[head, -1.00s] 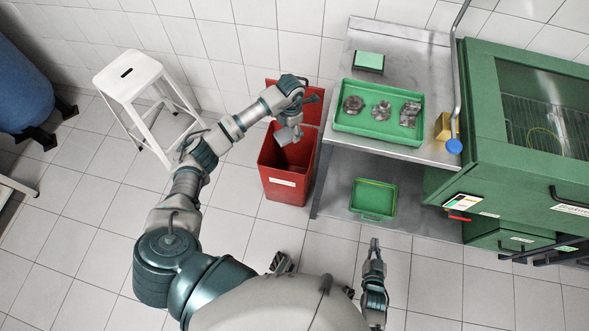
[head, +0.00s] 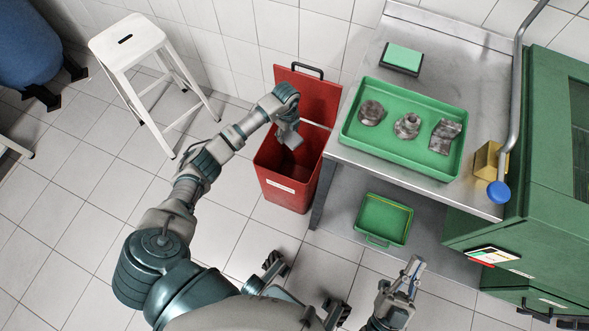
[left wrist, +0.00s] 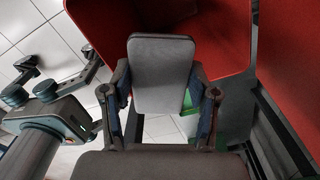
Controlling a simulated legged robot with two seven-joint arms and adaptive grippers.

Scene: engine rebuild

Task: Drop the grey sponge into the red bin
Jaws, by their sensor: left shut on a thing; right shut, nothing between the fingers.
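The red bin (head: 287,187) stands on the floor with its red lid (head: 318,97) raised at the back. My left gripper (head: 287,121) is shut on the grey sponge (head: 290,137) and holds it above the bin's opening. In the left wrist view the sponge (left wrist: 160,75) is a flat grey block between the fingers of the left gripper (left wrist: 160,95); the bin's red wall (left wrist: 110,30) shows behind it. My right gripper (head: 413,272) is shut and empty, low at the lower right, away from the bin.
A steel table (head: 420,35) right of the bin holds a green tray (head: 400,155) of metal parts and a green-topped block (head: 402,58). A white stool (head: 130,45) stands left. Open floor lies in front.

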